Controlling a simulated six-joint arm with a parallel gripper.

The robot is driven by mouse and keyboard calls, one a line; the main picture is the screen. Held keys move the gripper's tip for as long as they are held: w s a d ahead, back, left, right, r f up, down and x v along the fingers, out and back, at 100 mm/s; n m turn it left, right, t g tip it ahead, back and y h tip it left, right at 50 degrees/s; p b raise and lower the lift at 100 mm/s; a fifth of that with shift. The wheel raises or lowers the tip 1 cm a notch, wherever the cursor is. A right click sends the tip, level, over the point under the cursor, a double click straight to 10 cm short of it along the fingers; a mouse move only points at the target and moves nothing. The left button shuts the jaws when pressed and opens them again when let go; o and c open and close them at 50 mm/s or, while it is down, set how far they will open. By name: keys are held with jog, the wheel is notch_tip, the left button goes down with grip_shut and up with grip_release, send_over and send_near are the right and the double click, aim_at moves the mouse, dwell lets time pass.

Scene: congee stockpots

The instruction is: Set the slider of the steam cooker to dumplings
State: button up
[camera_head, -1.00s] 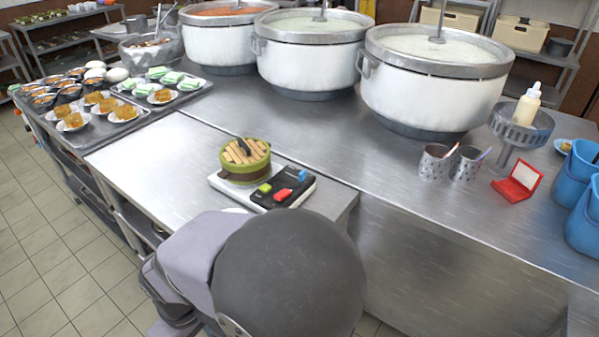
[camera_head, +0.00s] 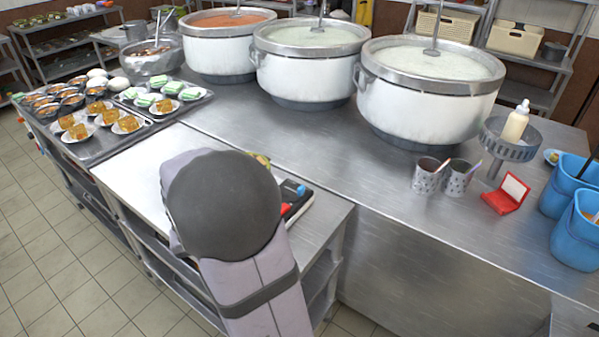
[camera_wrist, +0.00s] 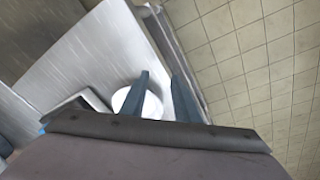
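The steam cooker is mostly hidden behind my arm in the head view. What shows is the right part of its black control panel (camera_head: 300,204), with a blue piece (camera_head: 292,188) and a red piece at the arm's edge, and a bit of the green-rimmed steamer (camera_head: 261,158). The slider's setting cannot be read. My gripper (camera_wrist: 162,82) shows in the wrist view with its two dark fingers apart and nothing between them. It is over a white round dish (camera_wrist: 150,106) near the table edge. A corner of the cooker's base (camera_wrist: 95,100) is left of the fingers.
Three large stockpots (camera_head: 428,115) stand at the back. Trays of food (camera_head: 85,150) lie at the left. Two perforated metal cups (camera_head: 427,178), a red box (camera_head: 506,195) and blue containers (camera_head: 565,185) stand at the right. The middle counter (camera_head: 370,180) is clear.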

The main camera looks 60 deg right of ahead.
jog(key=w+d+r+m+h+p, duration=0.15)
jog(key=d+r+m+p, duration=0.3)
jog(key=d, duration=0.85)
jog(key=m+h+p, duration=0.1)
jog(key=m+p, duration=0.2)
jog(key=m, duration=0.3)
send_near(300, 188)
jog(key=f, duration=0.2)
jog(key=shift+g, duration=0.4)
jog(key=shift+w+d+p+x, duration=0.15)
jog(key=shift+p+x, duration=0.3)
jog(key=shift+x, duration=0.7)
jog(key=shift+w+d+p+x, duration=0.15)
jog(key=shift+p+x, duration=0.35)
jog(key=shift+x, duration=0.7)
jog(key=shift+w+d+p+x, duration=0.1)
jog(key=shift+p+x, duration=0.35)
jog(key=shift+x, duration=0.7)
jog(key=shift+r, duration=0.15)
grip_shut()
